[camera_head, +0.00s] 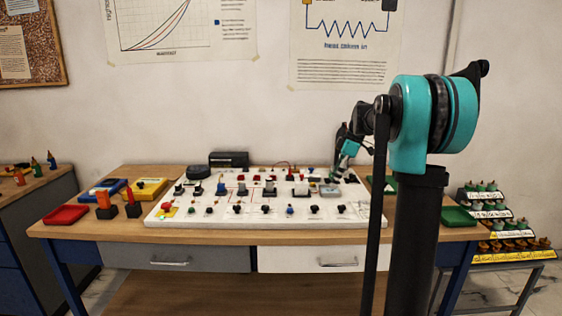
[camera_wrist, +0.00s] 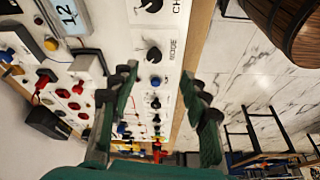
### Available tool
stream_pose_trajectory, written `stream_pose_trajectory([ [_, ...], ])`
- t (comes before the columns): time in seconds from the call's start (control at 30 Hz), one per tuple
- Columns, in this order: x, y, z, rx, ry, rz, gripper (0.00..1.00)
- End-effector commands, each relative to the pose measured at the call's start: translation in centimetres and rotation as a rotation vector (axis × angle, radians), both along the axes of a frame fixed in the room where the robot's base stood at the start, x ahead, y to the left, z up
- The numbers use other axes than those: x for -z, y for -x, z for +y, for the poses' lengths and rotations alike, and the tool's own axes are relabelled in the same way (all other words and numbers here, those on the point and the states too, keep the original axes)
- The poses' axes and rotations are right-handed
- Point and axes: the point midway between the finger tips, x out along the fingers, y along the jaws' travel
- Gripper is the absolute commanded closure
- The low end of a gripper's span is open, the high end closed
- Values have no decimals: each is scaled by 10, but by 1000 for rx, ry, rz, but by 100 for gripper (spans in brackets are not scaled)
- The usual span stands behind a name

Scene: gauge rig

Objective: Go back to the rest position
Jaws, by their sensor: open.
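My gripper (camera_wrist: 165,92) is open and empty in the wrist view, with its two dark green fingers apart. Between them lie the white panel's edge with a row of knobs and the strip of wooden bench beside it. In the head view my gripper (camera_head: 342,160) is small and partly hidden behind my arm, near the right part of the white panel (camera_head: 270,220). How far it is above the panel, I cannot tell.
The panel carries knobs, switches and a display (camera_wrist: 68,14). Red (camera_head: 66,215), blue and yellow trays sit at the bench's left; a green tray (camera_head: 458,216) sits at its right. A tiered rack (camera_head: 500,220) stands right of the bench. A wooden barrel (camera_wrist: 288,25) shows in the wrist view.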

Motion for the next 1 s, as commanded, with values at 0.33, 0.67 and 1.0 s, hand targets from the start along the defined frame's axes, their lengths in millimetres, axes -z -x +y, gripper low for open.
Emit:
stream_pose_trajectory([
  [0.33,53,80,11,371,69,26,54],
  [0.67,148,221,14,951,83,-1,54],
  [1.0,216,321,7,1338,9,-46,54],
])
